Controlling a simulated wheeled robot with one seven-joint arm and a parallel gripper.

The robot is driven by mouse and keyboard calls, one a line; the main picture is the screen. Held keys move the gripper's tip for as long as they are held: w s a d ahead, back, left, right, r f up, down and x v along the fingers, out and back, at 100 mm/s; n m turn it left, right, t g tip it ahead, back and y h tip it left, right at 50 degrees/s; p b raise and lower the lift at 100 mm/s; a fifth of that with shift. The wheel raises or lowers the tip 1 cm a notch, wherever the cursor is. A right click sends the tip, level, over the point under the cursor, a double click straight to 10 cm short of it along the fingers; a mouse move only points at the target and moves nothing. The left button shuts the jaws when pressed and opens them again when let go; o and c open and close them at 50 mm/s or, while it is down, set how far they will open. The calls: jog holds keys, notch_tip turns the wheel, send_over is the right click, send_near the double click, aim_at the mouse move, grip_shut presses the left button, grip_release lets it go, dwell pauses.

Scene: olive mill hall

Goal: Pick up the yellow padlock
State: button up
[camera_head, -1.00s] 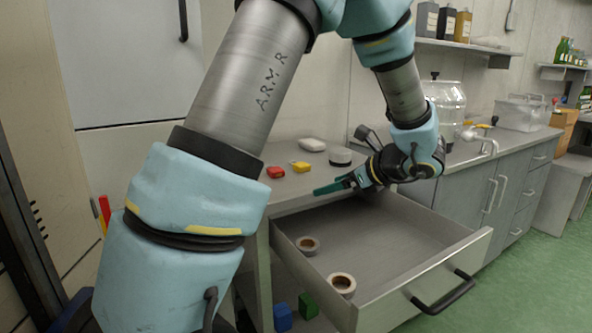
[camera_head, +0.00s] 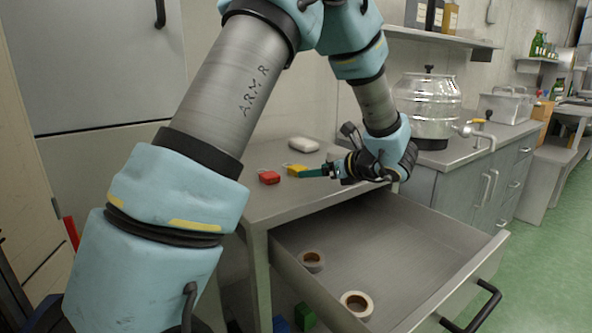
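The yellow padlock (camera_head: 296,169) lies on the steel counter top (camera_head: 256,192), just right of a red padlock (camera_head: 269,177). Part of the padlock's right side may be hidden behind the fingertips.
A pale rounded object (camera_head: 303,145) lies behind the padlocks. An open drawer (camera_head: 408,243) juts out below the counter, with two tape rolls (camera_head: 357,304) in it. A metal drum with a tap (camera_head: 428,104) stands on the counter to the right.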

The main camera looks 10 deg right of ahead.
aim_at(302, 169)
jog(key=x, duration=0.1)
jog(key=p+x, duration=0.1)
jog(key=x, duration=0.1)
jog(key=r+x, duration=0.1)
jog(key=x, duration=0.1)
jog(key=shift+a, duration=0.25)
jog(key=shift+w+a+f, duration=0.1)
jog(key=shift+w+f, duration=0.1)
jog(key=shift+w, duration=0.1)
grip_shut()
